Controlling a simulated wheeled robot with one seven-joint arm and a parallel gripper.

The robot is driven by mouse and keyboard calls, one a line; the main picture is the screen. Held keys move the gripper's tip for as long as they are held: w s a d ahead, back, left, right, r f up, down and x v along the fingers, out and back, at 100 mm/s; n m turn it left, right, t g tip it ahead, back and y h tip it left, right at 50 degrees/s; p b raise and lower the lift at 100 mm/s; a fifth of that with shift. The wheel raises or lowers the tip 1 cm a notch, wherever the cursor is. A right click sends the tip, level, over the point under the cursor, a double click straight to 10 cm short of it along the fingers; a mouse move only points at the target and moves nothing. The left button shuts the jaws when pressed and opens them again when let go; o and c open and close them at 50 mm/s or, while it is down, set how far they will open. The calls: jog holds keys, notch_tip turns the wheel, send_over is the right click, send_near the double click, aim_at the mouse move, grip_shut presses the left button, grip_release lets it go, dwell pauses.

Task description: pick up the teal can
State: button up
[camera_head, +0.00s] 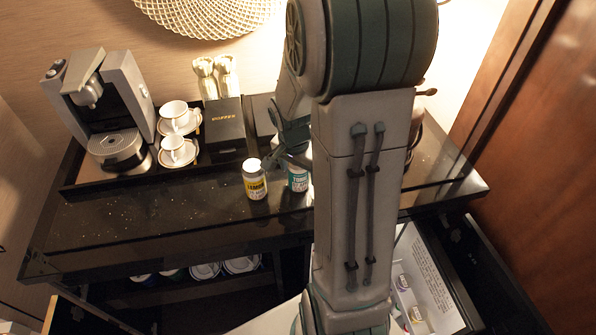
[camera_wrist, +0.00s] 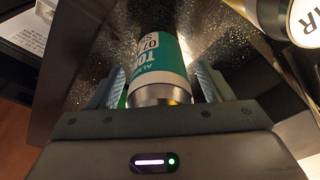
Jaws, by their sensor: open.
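The teal can (camera_head: 298,179) stands on the dark counter in the head view, partly behind my arm. In the wrist view the teal can (camera_wrist: 158,62), with a white and teal label and a silver end, lies between the two fingers of my gripper (camera_wrist: 157,86). The fingers are open, one on each side of it. In the head view my gripper (camera_head: 284,160) is at the can's upper side, mostly hidden by my arm.
A yellow-labelled can (camera_head: 255,182) stands close to the left of the teal can. A black box (camera_head: 226,130), cups on saucers (camera_head: 174,150) and a coffee machine (camera_head: 120,150) stand behind on a tray. An open drawer (camera_head: 428,275) is below right. The counter's front left is clear.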

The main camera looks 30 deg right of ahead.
jog(key=c, duration=1.2)
jog(key=shift+r, duration=0.1)
